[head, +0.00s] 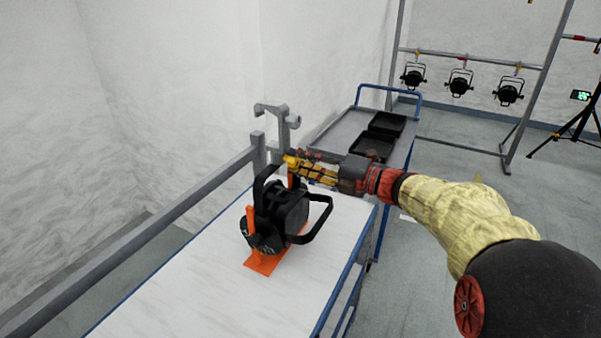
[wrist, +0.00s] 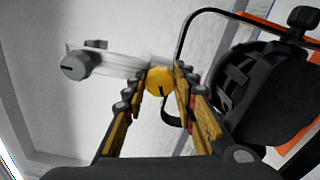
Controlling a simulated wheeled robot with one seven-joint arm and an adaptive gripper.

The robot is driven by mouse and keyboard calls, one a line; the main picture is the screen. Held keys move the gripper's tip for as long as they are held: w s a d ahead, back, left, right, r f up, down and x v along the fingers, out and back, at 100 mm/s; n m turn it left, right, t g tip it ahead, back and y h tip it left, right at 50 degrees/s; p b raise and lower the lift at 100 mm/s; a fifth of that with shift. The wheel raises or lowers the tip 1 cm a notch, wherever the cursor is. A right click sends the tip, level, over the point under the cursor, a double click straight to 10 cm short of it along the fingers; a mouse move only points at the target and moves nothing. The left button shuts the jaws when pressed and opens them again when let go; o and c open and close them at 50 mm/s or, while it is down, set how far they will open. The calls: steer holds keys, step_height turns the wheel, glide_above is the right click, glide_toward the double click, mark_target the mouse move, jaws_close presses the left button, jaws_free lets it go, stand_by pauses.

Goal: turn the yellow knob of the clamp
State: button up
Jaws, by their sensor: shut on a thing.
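The yellow knob (wrist: 159,80) sits between the fingertips of my gripper (wrist: 160,88) in the wrist view. My gripper is shut on it. In the head view my gripper (head: 298,165) reaches in from the right, and its fingers mostly hide the knob. The grey clamp (head: 280,117) stands upright with a hooked top, at the end of a grey rail. In the wrist view a pale metal part with a round grey end (wrist: 77,66) lies to the left of the knob.
A black par can (head: 285,210) rests in an orange stand (head: 262,264) on the white table (head: 190,290), close below my gripper. A cart with black trays (head: 387,124) stands behind. Several par cans (head: 460,84) hang from a far bar. A tripod (head: 580,122) stands far right.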

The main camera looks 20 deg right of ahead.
steer(key=shift+n+b, duration=0.4)
steer(key=shift+b, duration=0.05)
steer(key=o, duration=1.2)
steer(key=shift+c, duration=0.2)
steer(key=v, duration=1.2)
